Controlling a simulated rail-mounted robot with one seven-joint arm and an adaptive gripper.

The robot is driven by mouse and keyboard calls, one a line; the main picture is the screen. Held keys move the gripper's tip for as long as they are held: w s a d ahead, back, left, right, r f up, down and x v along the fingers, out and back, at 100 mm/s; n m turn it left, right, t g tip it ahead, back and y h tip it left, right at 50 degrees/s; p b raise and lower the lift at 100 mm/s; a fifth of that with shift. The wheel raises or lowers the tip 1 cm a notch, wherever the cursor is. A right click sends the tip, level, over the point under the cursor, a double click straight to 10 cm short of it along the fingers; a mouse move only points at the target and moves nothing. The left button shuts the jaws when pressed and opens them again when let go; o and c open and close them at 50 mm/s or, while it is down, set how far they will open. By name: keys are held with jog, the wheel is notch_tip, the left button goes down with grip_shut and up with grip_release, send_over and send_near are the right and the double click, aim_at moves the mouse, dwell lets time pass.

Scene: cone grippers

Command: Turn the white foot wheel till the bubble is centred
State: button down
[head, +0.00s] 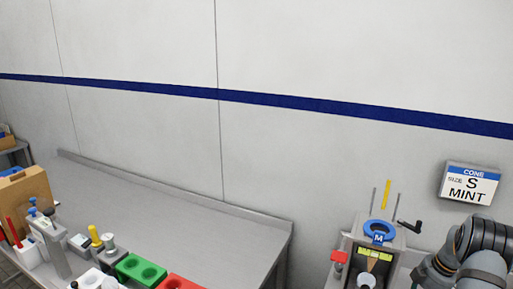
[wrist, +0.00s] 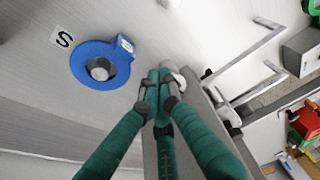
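My gripper (wrist: 160,88) shows in the wrist view as long green fingers with grey joints. Its fingertips are drawn close together, with no clear gap between them. A white rounded part (wrist: 172,70), possibly the white foot wheel, shows just past the tips and is partly hidden by them. I cannot tell whether the tips touch it. I cannot make out the bubble in either view. In the head view only my dark arm shows at the lower right; the gripper is out of that frame.
In the head view, a grey stand carries a blue M ring (head: 380,230). A sign (head: 470,184) reads cone size S mint. The grey bench (head: 190,225) is largely bare behind its front items.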

jog(key=shift+d+r, duration=0.1)
jog(key=shift+r, duration=0.3)
jog(key=p+v, duration=0.2)
jog(key=v, duration=0.1)
jog(key=a+p+v, duration=0.1)
jog(key=p+v, duration=0.1)
jog(key=shift+w+r, duration=0.2)
jog(key=shift+d, duration=0.1)
jog(key=shift+d, duration=0.1)
